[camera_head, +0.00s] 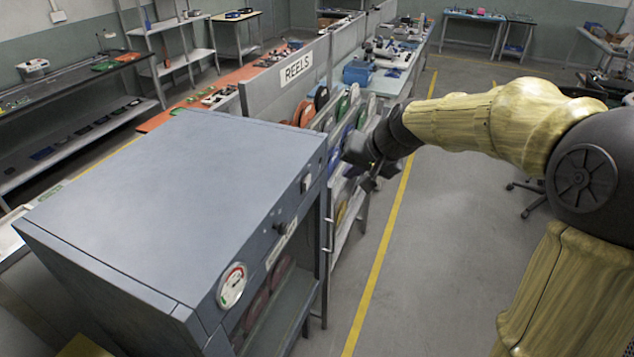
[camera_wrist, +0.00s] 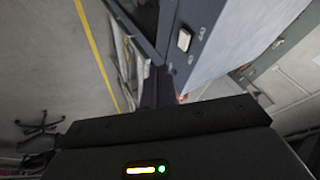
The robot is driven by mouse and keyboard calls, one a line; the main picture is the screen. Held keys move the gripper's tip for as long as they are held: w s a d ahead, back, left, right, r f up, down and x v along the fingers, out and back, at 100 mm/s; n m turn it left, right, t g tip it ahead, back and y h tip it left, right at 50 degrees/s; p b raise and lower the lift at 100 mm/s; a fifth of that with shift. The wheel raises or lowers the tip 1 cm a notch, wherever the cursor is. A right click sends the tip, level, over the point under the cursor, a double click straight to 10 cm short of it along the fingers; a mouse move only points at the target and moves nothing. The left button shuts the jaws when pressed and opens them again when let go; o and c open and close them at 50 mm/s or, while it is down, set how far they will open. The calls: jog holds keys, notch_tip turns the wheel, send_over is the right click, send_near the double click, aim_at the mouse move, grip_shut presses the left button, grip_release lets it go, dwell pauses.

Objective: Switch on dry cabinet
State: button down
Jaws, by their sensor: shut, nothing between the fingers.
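The dry cabinet (camera_head: 175,190) is a blue-grey metal box in the left foreground of the head view. Its front has a round gauge (camera_head: 232,286), a dark knob (camera_head: 280,228) and a small pale rocker switch (camera_head: 306,182) near the far end. In the wrist view the switch (camera_wrist: 184,38) shows on the cabinet's grey-blue front strip (camera_wrist: 203,22). I cannot tell whether it is on or off. My gripper (camera_head: 368,181) is shut and empty, to the right of the switch and apart from it. In the wrist view the dark fingers (camera_wrist: 158,88) show below the switch.
A rack of coloured reels (camera_head: 304,113) under a "REELS" sign (camera_head: 296,69) stands just beyond the cabinet, behind my gripper. Workbenches with equipment lie farther back. The grey floor (camera_head: 440,260) right of the yellow line is clear near the cabinet.

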aim_at(307, 182)
jog(key=w+a+f+p, duration=0.5)
jog(key=a+f, duration=0.2)
jog(key=f, duration=0.1)
jog(key=shift+w+a, duration=0.15)
jog(key=shift+a, duration=0.25)
jog(key=shift+r, duration=0.1)
jog(key=shift+w, duration=0.1)
